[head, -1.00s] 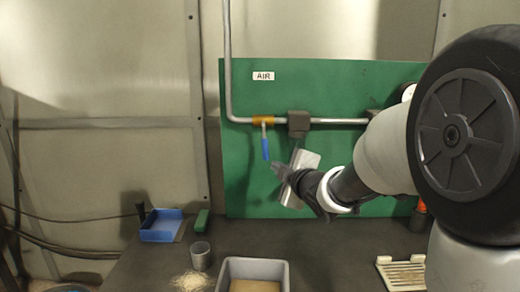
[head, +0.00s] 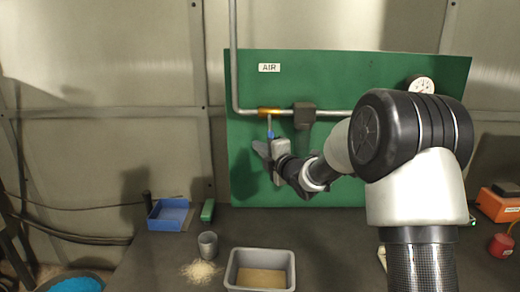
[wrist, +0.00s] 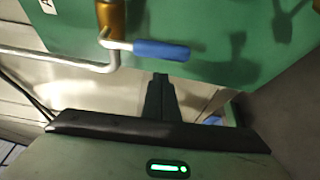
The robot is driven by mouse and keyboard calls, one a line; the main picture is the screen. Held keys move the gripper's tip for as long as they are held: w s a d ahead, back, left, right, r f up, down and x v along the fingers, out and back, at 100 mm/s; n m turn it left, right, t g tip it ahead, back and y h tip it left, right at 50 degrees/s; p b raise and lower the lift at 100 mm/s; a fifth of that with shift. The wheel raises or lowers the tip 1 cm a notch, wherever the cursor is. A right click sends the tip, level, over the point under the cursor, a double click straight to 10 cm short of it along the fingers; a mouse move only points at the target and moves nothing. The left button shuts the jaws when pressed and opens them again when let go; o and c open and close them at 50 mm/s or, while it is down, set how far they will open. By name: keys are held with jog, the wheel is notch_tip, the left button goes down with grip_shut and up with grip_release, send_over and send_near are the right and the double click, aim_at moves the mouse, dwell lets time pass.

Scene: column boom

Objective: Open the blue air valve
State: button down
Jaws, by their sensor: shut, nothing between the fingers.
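The air valve has a brass body (head: 269,112) on the horizontal pipe under the AIR label. Its lever hangs straight down, square to the pipe, and ends in a blue grip (head: 270,134). My gripper (head: 259,149) is at the lower end of the lever in the head view and hides part of the blue grip. In the wrist view the blue grip (wrist: 161,50) lies just beyond the tips of my shut, empty gripper (wrist: 161,79). A small gap seems to show there; I cannot tell whether they touch. The brass body (wrist: 111,18) also shows in the wrist view.
The green panel (head: 400,75) stands behind the pipe, with a dark block (head: 304,116) right of the valve and a gauge (head: 421,86). On the bench are a blue tray (head: 170,214), a metal cup (head: 207,245) and a grey bin (head: 260,254).

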jog(key=shift+w+d+r, duration=0.1)
jog(key=shift+d+r, duration=0.1)
jog(key=shift+d, duration=1.05)
jog(key=shift+d+n+g, duration=0.3)
jog(key=shift+d+n, duration=0.1)
jog(key=d+r+n+g+h+p, duration=0.2)
jog(key=d+r+n+h+p, duration=0.3)
jog(key=d+r+n+h, duration=0.1)
jog(key=shift+d+r+n+g+p, duration=0.4)
jog(key=shift+d+n, duration=0.6)
jog(key=shift+n, duration=0.3)
jog(key=shift+r, duration=0.1)
